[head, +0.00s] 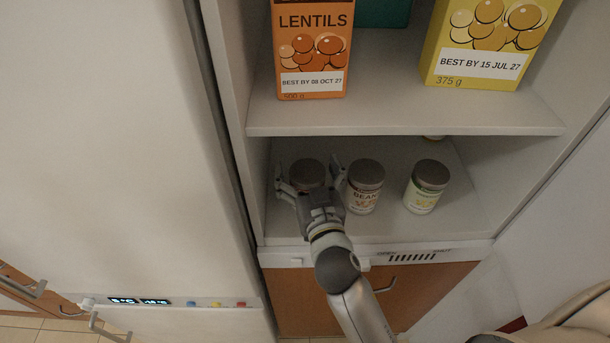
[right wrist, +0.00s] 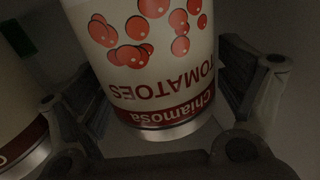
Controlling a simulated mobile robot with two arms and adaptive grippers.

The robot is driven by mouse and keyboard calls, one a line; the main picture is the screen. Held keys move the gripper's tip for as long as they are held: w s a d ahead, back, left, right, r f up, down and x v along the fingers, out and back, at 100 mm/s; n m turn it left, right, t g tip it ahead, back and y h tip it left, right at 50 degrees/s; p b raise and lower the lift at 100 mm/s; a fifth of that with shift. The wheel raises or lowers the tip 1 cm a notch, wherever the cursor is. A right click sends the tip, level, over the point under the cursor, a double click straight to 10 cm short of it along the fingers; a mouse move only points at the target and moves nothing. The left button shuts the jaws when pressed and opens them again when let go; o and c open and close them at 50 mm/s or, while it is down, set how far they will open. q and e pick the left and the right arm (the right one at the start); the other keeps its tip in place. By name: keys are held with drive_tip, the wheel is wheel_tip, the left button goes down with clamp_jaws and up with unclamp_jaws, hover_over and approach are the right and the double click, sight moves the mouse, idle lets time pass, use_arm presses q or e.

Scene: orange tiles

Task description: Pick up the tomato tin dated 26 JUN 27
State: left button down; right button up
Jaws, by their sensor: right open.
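The tomato tin (head: 307,170) stands on the lower shelf at the left, its dark lid showing between my fingers. In the right wrist view the tin (right wrist: 150,85) has a white label with red tomatoes and a red band reading "Chiamosa", upside down in the picture. No date shows on its visible side. My right gripper (head: 308,166) is open, with one finger on each side of the tin. In the right wrist view the fingers (right wrist: 160,100) flank it, and I cannot tell whether either touches it. My left gripper is not in view.
A bean tin (head: 363,187) stands close to the right finger. Another tin (head: 426,187) is further right. The upper shelf (head: 400,118) overhangs, carrying a lentils box (head: 312,50) and a yellow box (head: 487,45). The cabinet's left wall is close to my left finger.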

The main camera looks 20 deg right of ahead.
drive_tip(key=shift+s+a+r, duration=0.1)
drive_tip(key=shift+s+r, duration=0.05)
drive_tip(key=shift+s, duration=0.2)
drive_tip(key=shift+s+r, duration=0.1)
drive_tip(key=shift+s, duration=0.15)
drive_tip(key=c, duration=0.7)
drive_tip(key=shift+w, duration=0.1)
drive_tip(key=shift+c, duration=2.4)
drive_tip(key=shift+a+r, duration=0.1)
drive_tip(key=c, duration=0.3)
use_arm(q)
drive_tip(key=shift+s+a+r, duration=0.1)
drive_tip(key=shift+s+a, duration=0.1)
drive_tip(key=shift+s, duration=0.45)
